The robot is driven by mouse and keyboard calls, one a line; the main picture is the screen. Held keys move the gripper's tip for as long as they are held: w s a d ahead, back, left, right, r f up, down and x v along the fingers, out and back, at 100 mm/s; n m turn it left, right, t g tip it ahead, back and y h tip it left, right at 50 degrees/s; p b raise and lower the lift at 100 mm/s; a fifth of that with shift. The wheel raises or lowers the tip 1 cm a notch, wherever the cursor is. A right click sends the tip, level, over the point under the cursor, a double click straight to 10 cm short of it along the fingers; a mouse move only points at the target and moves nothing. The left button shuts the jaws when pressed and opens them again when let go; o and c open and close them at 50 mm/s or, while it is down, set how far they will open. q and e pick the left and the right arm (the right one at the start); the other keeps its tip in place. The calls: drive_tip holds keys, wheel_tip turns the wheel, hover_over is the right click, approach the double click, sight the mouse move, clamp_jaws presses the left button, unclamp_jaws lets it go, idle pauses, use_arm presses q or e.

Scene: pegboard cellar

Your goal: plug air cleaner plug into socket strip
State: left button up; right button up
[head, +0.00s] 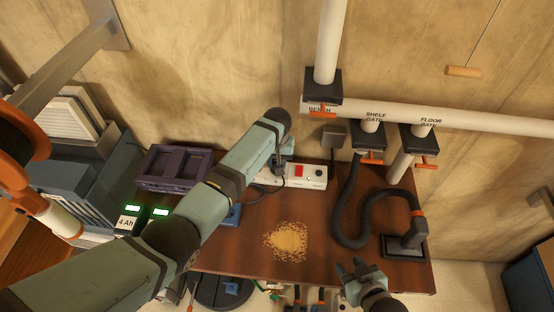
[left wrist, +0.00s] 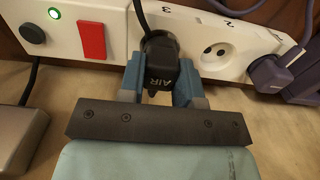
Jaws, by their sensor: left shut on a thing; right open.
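The white socket strip (head: 313,183) lies at the back of the brown bench, its left part partly hidden by my left gripper (head: 277,162). In the left wrist view the strip (left wrist: 62,38) fills the top. My left gripper (left wrist: 160,88) is shut on a black plug marked AIR (left wrist: 163,62), the air cleaner plug, with a cord rising from it. The plug is against or just before the strip's face; I cannot tell whether its pins are in. An empty round socket (left wrist: 214,55) is right of it. My right gripper (head: 362,272) is open and empty over the bench's front.
A purple plug (left wrist: 272,72) sits at the strip's right in the wrist view. On the bench are a sawdust pile (head: 288,242), a black hose (head: 343,215) and a purple crate (head: 172,168). A grey adapter (left wrist: 20,135) is near the strip. White pipes run along the wall.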

use_arm(q)
drive_tip(key=shift+s+f, duration=0.1)
drive_tip(key=shift+f, duration=0.05)
drive_tip(key=shift+r, duration=0.3)
idle(0.4)
drive_tip(key=shift+r, duration=0.1)
idle(0.5)
drive_tip(key=shift+r, duration=2.05)
drive_tip(key=shift+a, duration=0.15)
drive_tip(key=w+a+r, duration=0.1)
drive_tip(key=a, duration=0.5)
drive_tip(key=shift+w+a+r, duration=0.25)
drive_tip(key=shift+a, duration=0.05)
drive_tip(key=shift+f, duration=0.15)
